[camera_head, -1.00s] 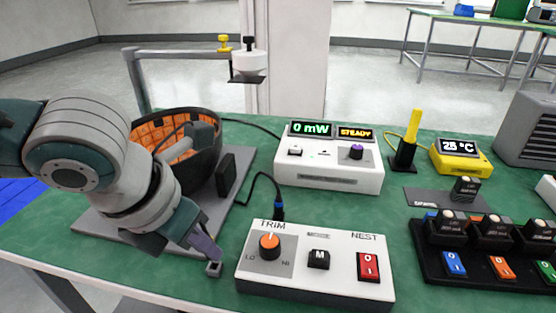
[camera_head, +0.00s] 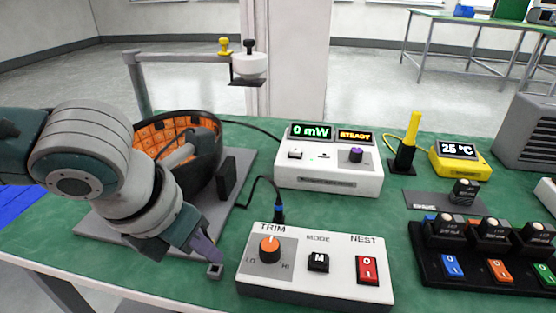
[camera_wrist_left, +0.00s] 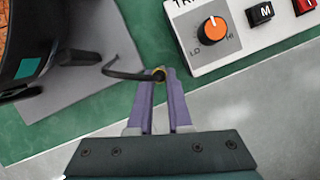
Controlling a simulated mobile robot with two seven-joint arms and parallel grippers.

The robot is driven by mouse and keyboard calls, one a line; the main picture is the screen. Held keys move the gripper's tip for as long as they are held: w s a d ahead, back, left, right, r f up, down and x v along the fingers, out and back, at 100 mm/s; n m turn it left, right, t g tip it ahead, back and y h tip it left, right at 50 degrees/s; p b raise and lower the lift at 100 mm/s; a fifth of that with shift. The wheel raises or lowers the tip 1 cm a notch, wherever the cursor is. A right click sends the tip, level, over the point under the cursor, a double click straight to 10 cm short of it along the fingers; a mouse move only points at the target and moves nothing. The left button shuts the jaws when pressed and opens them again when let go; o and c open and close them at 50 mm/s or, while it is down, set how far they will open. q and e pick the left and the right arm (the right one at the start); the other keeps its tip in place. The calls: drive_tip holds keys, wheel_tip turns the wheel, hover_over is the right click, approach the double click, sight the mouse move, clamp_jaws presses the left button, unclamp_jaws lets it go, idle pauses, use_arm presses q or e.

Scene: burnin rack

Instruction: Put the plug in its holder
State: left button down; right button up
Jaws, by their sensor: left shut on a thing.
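My left gripper (camera_head: 208,247) has purple fingers and is low over the green table, left of the TRIM box. The fingers hide most of the plug. A small grey square block with a dark top (camera_head: 214,270), perhaps the holder, is just below the fingertips in the head view. I cannot tell whether the plug touches it. My right gripper is out of view.
The TRIM box (camera_head: 318,286) stands close on the right. A grey base plate (camera_head: 105,228) with an orange-lined bowl (camera_head: 217,165) lies behind and left. A power meter (camera_head: 330,180) stands farther back. The table's front edge is close to the gripper.

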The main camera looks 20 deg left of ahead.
use_arm(q)
drive_tip(key=shift+p, duration=0.35)
drive_tip(key=shift+f+b, duration=0.75)
drive_tip(key=shift+f, duration=0.4)
drive_tip(key=c, duration=0.8)
unclamp_jaws()
drive_tip(key=shift+o, duration=0.2)
